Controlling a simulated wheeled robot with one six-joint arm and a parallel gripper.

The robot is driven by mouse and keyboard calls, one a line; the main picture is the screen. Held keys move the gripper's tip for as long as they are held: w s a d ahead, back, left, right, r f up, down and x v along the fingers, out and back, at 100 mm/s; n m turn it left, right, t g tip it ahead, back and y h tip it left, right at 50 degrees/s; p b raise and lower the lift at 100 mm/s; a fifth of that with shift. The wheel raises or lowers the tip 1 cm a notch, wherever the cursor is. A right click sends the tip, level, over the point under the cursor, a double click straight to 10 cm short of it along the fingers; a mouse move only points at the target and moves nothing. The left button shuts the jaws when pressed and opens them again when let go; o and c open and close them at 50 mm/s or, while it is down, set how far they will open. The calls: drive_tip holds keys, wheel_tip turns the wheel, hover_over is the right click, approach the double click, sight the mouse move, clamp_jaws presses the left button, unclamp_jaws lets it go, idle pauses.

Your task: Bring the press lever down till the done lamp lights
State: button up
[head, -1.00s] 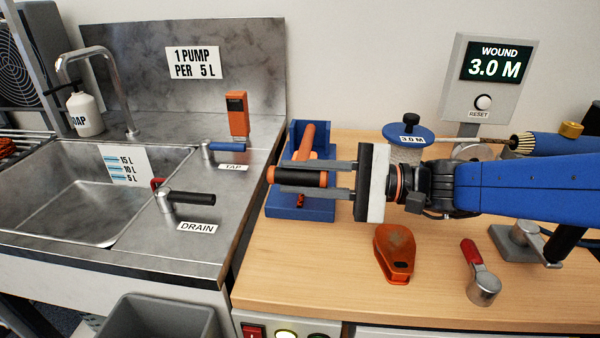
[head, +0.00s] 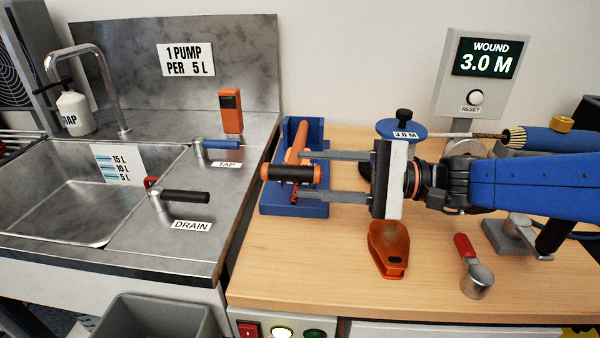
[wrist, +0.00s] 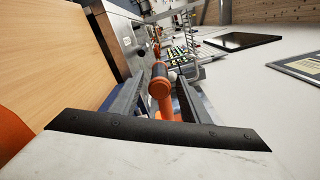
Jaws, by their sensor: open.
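The press has a blue frame (head: 314,134) at the bench's left end. Its orange lever (head: 297,142) runs toward the front and carries a black crossbar grip with orange ends (head: 290,173). My gripper (head: 302,174) is open, its two fingers apart on either side of the grip's right end and not closed on it. In the wrist view the orange lever end (wrist: 160,88) shows between the spread fingers. Below the bench edge a pale lamp (head: 283,332) glows and a green one (head: 315,334) looks dark. No label shows which is the done lamp.
An orange block-like tool (head: 389,248) and a red-handled part (head: 467,248) lie on the bench (head: 330,270). A blue-topped spool (head: 402,129) stands behind the gripper. The sink (head: 75,205), with its drain handle (head: 185,196), is left. The front-left bench is clear.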

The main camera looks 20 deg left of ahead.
drive_tip(key=shift+v, duration=1.8)
drive_tip(key=shift+c, duration=0.4)
drive_tip(key=shift+s+a, duration=0.1)
drive_tip(key=c, duration=0.5)
drive_tip(key=shift+s+a+r+n+g, duration=0.15)
drive_tip(key=shift+s+n+g, duration=0.05)
drive_tip(key=shift+n+g, duration=0.1)
drive_tip(key=c, duration=0.5)
drive_tip(key=s+a+r+n+g+h, duration=0.2)
drive_tip(key=s+a+n+g+h, duration=0.2)
drive_tip(key=s+h, duration=0.1)
drive_tip(key=shift+s+r+n+h, duration=0.3)
drive_tip(key=shift+s+r+h, duration=0.05)
drive_tip(key=shift+h, duration=0.45)
wheel_tip(320, 180, up, 16)
drive_tip(key=t+h, duration=1)
drive_tip(key=h, duration=0.1)
hover_over(291, 166)
drive_tip(key=s, duration=0.2)
drive_tip(key=f, duration=0.4)
drive_tip(key=w+f, duration=0.1)
drive_tip(key=f, duration=0.9)
drive_tip(key=shift+w, duration=0.35)
